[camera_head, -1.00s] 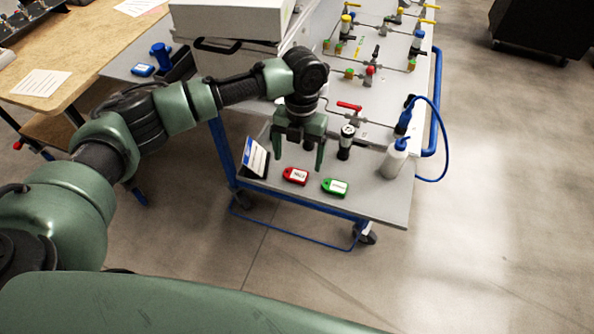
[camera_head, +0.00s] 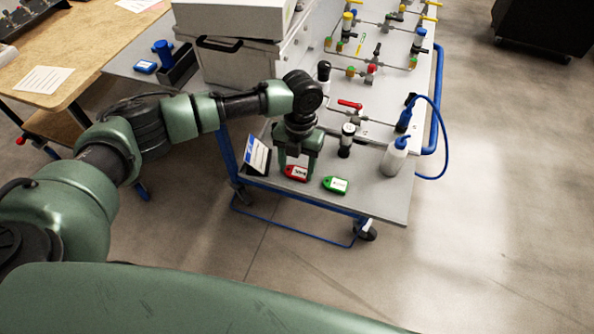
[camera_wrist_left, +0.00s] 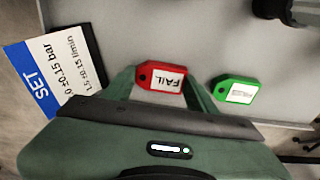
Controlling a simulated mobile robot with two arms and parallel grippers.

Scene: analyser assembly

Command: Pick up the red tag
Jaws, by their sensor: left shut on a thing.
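The red tag (camera_head: 296,173) has a white label and lies at the front of the cart's grey top. It also shows in the left wrist view (camera_wrist_left: 162,77), where its label reads "FAIL". My left gripper (camera_head: 296,169) points down over the tag, with its fingers shut on it from both sides. In the left wrist view the fingertips (camera_wrist_left: 160,80) sit at the tag's two sides. The tag appears at or just above the surface; I cannot tell which. My right gripper is not in view.
A green tag (camera_head: 335,185) lies close to the right. A display card reading "SET" (camera_head: 257,156) stands close to the left. A black-and-silver cylinder (camera_head: 346,141) and a white bottle with blue cap (camera_head: 395,158) stand behind and to the right. The cart's front edge is near.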

